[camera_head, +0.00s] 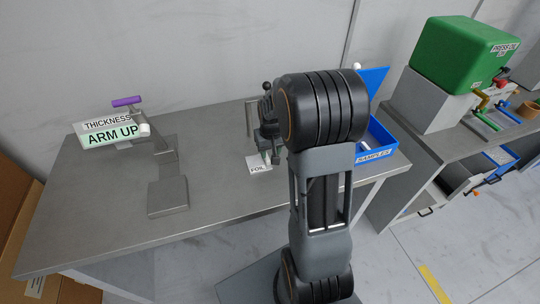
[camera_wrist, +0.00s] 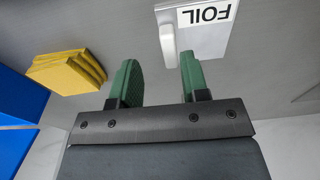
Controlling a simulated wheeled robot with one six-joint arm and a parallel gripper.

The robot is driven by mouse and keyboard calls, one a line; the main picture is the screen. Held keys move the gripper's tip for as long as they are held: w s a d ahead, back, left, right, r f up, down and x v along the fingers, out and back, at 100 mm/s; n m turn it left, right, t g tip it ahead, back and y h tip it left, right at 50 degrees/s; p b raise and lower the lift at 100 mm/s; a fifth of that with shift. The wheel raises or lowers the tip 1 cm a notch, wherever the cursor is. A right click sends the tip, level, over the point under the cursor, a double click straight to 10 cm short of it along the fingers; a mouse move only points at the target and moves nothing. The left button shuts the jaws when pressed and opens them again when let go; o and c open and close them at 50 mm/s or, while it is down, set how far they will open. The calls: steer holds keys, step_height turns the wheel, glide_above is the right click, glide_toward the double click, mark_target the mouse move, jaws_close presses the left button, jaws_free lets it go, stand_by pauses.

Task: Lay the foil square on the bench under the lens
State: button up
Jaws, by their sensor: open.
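A pale square marked FOIL (camera_head: 258,164) lies on the grey bench (camera_head: 110,190), just below my gripper (camera_head: 270,155) in the head view. In the wrist view the FOIL piece (camera_wrist: 215,32) is at the top, its lettering upside down, with a small pale upright tab (camera_wrist: 167,46) at its left side. My gripper (camera_wrist: 158,62) is open, its green fingers apart and empty; the tab shows between and just beyond the fingertips. I cannot make out a lens; a thin metal frame (camera_head: 250,118) stands behind, partly hidden by my arm.
A thickness gauge with an ARM UP display (camera_head: 112,136) stands at the bench's left. A blue SAMPLES bin (camera_head: 385,143) is at the right, partly behind my arm. Folded yellow cloths (camera_wrist: 66,72) lie left in the wrist view. The bench's front middle is clear.

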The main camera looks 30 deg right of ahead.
step_height(320, 180, up, 8)
steer(key=s+a+r+n+t, duration=0.2)
steer(key=s+a+r, duration=0.1)
steer(key=s+a, duration=0.9)
steer(key=s, duration=0.3)
steer(key=shift+a+r+t, duration=0.25)
steer(key=shift+r+t, duration=0.15)
steer(key=shift+d, duration=0.1)
